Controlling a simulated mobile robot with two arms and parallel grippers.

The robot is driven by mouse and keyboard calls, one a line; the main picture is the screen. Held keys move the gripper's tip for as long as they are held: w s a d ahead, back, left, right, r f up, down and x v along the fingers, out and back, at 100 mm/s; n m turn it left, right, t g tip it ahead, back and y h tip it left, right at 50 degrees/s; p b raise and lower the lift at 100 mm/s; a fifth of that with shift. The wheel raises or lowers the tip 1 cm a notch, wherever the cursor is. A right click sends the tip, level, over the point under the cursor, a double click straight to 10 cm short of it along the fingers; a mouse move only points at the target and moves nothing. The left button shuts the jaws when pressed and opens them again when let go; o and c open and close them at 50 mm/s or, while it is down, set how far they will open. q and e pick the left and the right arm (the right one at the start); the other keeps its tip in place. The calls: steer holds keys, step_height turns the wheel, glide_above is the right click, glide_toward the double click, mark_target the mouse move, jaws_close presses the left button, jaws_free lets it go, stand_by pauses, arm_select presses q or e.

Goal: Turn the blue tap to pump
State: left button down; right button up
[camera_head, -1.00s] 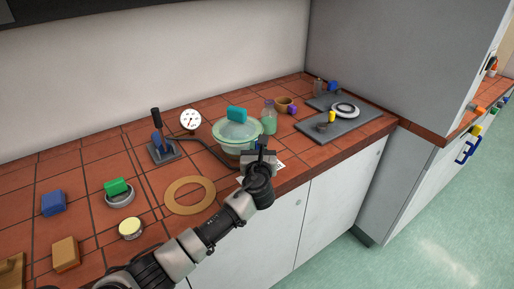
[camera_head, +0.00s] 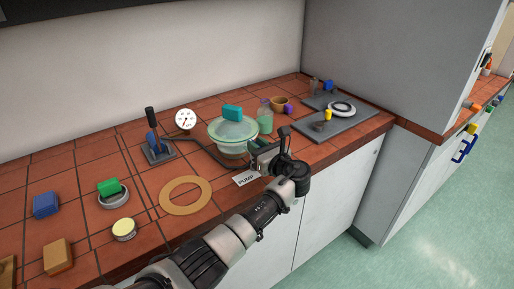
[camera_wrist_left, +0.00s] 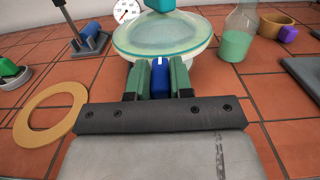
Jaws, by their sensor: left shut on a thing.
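The blue tap (camera_wrist_left: 160,76), with a white mark on its top, sits between the two green-padded fingers of my left gripper (camera_wrist_left: 160,80) in the wrist view. The gripper is shut on it. In the head view my left gripper (camera_head: 256,150) is at the front of the glass bowl (camera_head: 232,132) and largely hides the tap. A white card reading PUMP (camera_head: 246,178) lies on the tiles just below the gripper. My right gripper is not in view.
A lever on a base (camera_head: 158,152) and a round gauge (camera_head: 185,119) stand to the left, with a tan ring (camera_head: 186,195) in front. A bottle (camera_head: 265,118) stands right of the bowl. Grey plates (camera_head: 345,119) lie farther right. The bench's front edge runs below my arm.

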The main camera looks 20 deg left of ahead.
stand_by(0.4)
arm_select(q)
steer(key=c, duration=1.3)
jaws_free()
steer(key=b+v, duration=0.1)
steer(key=v, duration=1)
steer(key=shift+w, duration=0.1)
